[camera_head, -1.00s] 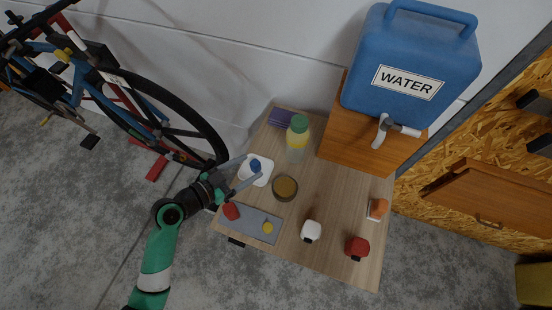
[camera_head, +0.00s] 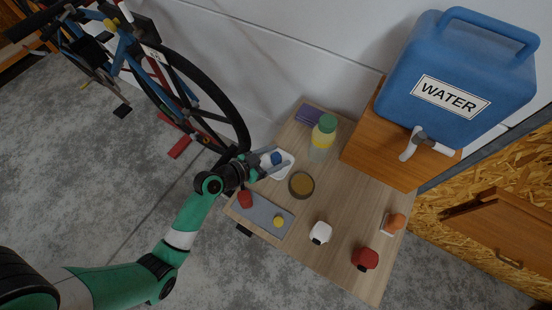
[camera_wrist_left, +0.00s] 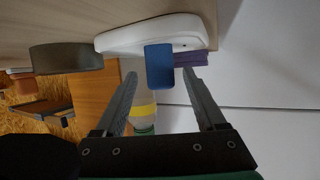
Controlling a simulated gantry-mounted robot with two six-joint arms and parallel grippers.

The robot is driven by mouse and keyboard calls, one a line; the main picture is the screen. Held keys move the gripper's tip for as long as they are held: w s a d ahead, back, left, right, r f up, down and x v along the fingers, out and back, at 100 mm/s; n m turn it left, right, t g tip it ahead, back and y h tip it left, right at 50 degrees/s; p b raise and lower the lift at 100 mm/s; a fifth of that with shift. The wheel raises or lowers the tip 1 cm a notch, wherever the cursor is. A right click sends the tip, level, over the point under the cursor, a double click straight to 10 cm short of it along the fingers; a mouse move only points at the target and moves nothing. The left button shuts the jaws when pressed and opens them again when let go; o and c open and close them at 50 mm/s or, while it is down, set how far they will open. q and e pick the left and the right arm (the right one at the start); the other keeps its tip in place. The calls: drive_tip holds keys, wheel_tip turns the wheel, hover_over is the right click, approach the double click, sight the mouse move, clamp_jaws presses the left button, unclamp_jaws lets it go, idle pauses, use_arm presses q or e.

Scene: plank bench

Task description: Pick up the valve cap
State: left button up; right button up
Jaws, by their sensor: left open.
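A small blue piece, which looks like the valve cap (camera_head: 277,158), stands at a white dish (camera_head: 289,168) on the left part of the wooden table. My left gripper (camera_head: 272,163) is open beside the dish, its fingers pointing toward the blue piece. In the left wrist view the blue piece (camera_wrist_left: 159,67) shows between the two open fingertips (camera_wrist_left: 160,77), in front of the white dish (camera_wrist_left: 118,37). I see a gap on each side and no clear contact. My right gripper is not in view.
A round bowl (camera_head: 301,185) and a green-capped bottle (camera_head: 322,147) stand near the dish. A grey mat (camera_head: 262,217) carries a red piece (camera_head: 245,200) and a yellow piece (camera_head: 279,221). A blue water jug (camera_head: 455,75) stands on a wooden box behind. A bicycle (camera_head: 160,70) is at left.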

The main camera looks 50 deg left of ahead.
sight(279, 156)
use_arm(q)
drive_tip(key=x, duration=0.3)
drive_tip(key=shift+w+f, duration=0.15)
clamp_jaws()
